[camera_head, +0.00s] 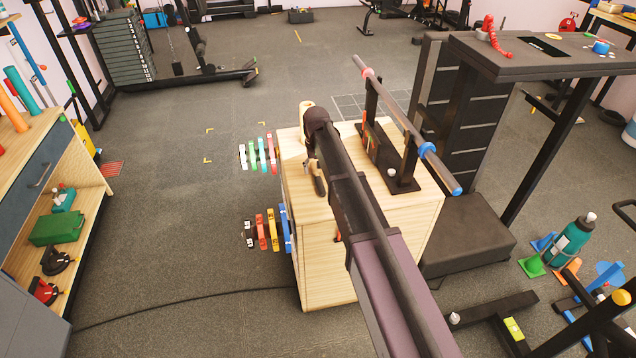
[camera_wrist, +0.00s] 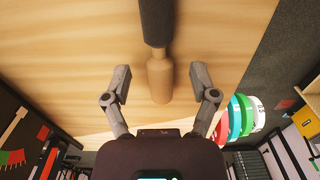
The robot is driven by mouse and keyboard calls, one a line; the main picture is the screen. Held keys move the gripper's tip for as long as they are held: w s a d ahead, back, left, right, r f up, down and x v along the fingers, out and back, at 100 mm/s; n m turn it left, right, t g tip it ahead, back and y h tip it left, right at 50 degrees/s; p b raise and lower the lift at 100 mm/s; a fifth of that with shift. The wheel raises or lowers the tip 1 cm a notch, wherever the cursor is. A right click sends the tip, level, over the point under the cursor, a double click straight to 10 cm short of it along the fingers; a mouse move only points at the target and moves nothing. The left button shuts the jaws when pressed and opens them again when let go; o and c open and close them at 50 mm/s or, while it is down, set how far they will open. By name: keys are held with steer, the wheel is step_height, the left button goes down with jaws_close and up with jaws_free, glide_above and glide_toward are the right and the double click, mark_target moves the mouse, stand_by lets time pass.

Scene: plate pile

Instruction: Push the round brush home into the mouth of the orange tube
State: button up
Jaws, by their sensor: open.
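The round brush, with a dark cylindrical head (camera_head: 319,184) and a pale wooden handle, lies on the light wooden box top (camera_head: 297,142). In the wrist view its dark head (camera_wrist: 155,22) points up the picture. Its handle (camera_wrist: 160,82) shows between the two fingers of my gripper (camera_wrist: 160,72), with a gap on each side. My gripper is open, over the box top; in the head view my arm hides much of it. A small orange part (camera_head: 338,237) shows beside my arm at the box's front. I cannot tell whether it is the orange tube; no tube mouth is visible.
A black stand (camera_head: 404,182) with a bar (camera_head: 395,112) is on the box's right side. Coloured plates (camera_head: 262,232) stick out on the left. A bench with shelves (camera_head: 85,215) stands at left, a dark table (camera_head: 545,62) at right. The floor between bench and box is mostly clear.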

steer(key=shift+f+b, duration=0.35)
steer(key=shift+f, duration=0.25)
jaws_close()
